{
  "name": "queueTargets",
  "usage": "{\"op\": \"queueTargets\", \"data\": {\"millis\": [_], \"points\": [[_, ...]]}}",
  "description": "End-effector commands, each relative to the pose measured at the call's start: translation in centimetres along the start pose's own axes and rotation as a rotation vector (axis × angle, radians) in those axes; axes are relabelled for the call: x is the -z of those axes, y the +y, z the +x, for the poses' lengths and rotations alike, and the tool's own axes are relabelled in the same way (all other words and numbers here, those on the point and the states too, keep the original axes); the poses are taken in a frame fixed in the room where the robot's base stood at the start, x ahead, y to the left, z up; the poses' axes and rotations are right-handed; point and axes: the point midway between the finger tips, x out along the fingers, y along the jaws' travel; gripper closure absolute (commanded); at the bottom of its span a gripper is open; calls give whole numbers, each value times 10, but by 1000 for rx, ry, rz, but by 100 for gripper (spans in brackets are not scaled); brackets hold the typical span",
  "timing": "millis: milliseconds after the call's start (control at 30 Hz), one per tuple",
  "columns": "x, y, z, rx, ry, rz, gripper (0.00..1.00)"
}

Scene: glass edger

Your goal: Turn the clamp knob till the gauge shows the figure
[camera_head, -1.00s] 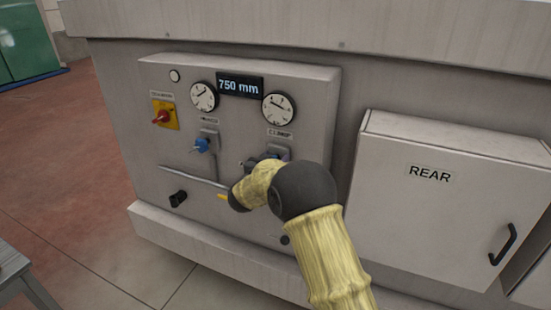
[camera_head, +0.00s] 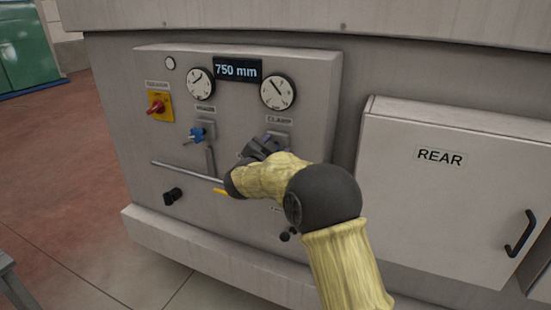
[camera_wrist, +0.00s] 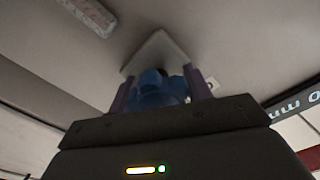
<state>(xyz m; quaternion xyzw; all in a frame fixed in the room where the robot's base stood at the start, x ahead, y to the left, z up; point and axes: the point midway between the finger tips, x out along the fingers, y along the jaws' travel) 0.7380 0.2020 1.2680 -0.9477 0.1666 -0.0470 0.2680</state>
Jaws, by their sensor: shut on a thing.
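The clamp knob is blue and shows in the wrist view (camera_wrist: 158,88), in front of a pale square plate (camera_wrist: 158,52). My gripper (camera_wrist: 160,92) is shut on it, one finger on each side. In the head view my gripper (camera_head: 262,147) is at the panel just below the CLAMP label (camera_head: 279,120), and it hides the knob. The clamp gauge (camera_head: 278,92) is a round white dial above that label. Its needle points to the upper left; its figures are too small to read. A dark display (camera_head: 237,70) reads 750 mm.
Left of my gripper are a second blue knob (camera_head: 197,135) under another gauge (camera_head: 201,84), and a red switch on a yellow plate (camera_head: 159,107). A metal bar (camera_head: 186,172) and a black knob (camera_head: 173,196) sit lower. A REAR box (camera_head: 440,215) juts out at right.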

Motion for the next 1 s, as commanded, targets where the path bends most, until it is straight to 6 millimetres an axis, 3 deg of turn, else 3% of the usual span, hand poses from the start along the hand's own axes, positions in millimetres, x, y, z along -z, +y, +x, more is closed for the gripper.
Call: {"op": "queueTargets", "data": {"millis": [33, 600, 1000], "points": [[-9, 5, -2, -1, -5, 44, 74], [-10, 6, -2, -4, -8, 562, 74], [-8, 6, -1, -8, -7, 740, 74]]}}
